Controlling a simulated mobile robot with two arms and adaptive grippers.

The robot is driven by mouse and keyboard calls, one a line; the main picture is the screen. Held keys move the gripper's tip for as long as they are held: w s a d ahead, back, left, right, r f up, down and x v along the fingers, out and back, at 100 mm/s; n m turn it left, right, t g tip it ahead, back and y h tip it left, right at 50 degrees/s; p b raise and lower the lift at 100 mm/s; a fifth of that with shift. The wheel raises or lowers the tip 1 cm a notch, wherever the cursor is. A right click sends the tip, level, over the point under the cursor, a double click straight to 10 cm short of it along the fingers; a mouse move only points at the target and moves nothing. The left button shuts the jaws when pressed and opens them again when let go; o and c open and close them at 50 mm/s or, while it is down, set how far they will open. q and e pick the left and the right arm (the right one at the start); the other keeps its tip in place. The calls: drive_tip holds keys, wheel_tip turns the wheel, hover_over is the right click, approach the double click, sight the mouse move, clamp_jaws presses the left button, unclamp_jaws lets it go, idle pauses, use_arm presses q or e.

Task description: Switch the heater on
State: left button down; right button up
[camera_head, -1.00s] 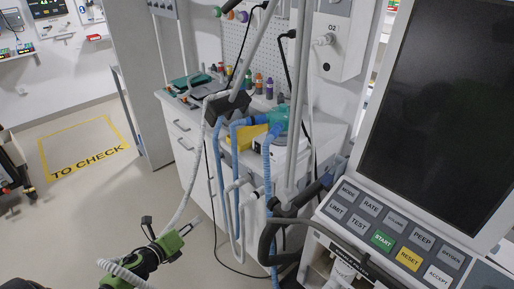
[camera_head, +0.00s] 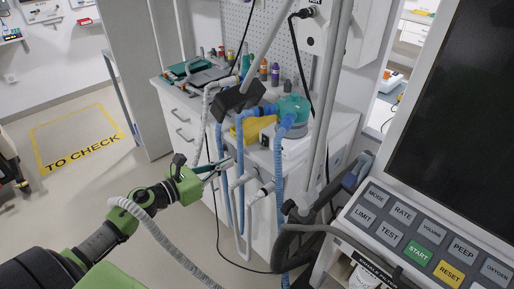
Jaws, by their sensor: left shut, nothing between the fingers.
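A grey-white base (camera_head: 296,149) under a teal-topped round chamber (camera_head: 293,107) stands on the white cabinet, with blue corrugated hoses joined to it. It looks like the heater; its switch is too small to tell. My left gripper (camera_head: 228,165), green and black, points right with its fingers shut and empty. In the picture it is left of and a little below the base, in front of the cabinet, near the hanging hoses. I cannot tell whether it touches a hose. My right gripper is not in view.
Blue and white hoses (camera_head: 278,185) hang before the cabinet (camera_head: 185,125). A yellow object (camera_head: 252,130) sits beside the base. The ventilator's button panel (camera_head: 430,240) and dark screen (camera_head: 455,105) fill the right. The floor at left, with its "TO CHECK" marking (camera_head: 82,152), is clear.

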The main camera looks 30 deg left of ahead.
sight(264, 145)
use_arm(q)
drive_tip(key=p+x, duration=0.2)
drive_tip(key=x, duration=1)
drive_tip(key=shift+r, duration=0.15)
drive_tip(key=shift+w+d+p, duration=0.15)
drive_tip(key=shift+w+p, duration=0.15)
drive_tip(key=shift+w, duration=0.25)
drive_tip(key=shift+d+f, duration=0.1)
drive_tip(key=shift+f, duration=0.1)
